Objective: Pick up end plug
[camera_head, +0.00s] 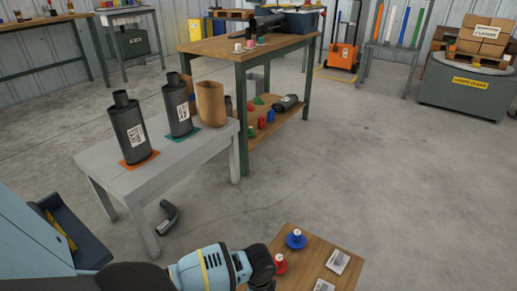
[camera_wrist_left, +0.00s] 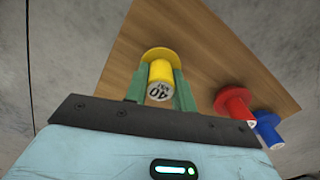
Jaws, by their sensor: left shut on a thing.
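My left gripper (camera_head: 262,268) reaches over the left edge of a small wooden table (camera_head: 312,247). In the left wrist view its green fingers (camera_wrist_left: 158,88) are shut on a yellow end plug (camera_wrist_left: 160,72) with a wide flange and "40" on its end. I cannot tell whether the plug touches the table; the gripper hides it in the head view. A red end plug (camera_head: 280,264) and a blue end plug (camera_head: 296,239) stand beside the gripper. They also show in the wrist view, red (camera_wrist_left: 236,104) and blue (camera_wrist_left: 267,128). My right gripper is not in view.
Two dark mufflers (camera_head: 128,130) (camera_head: 178,105) stand on a grey bench (camera_head: 105,178) beside a brown bin (camera_head: 210,103). The floor to the right is clear.

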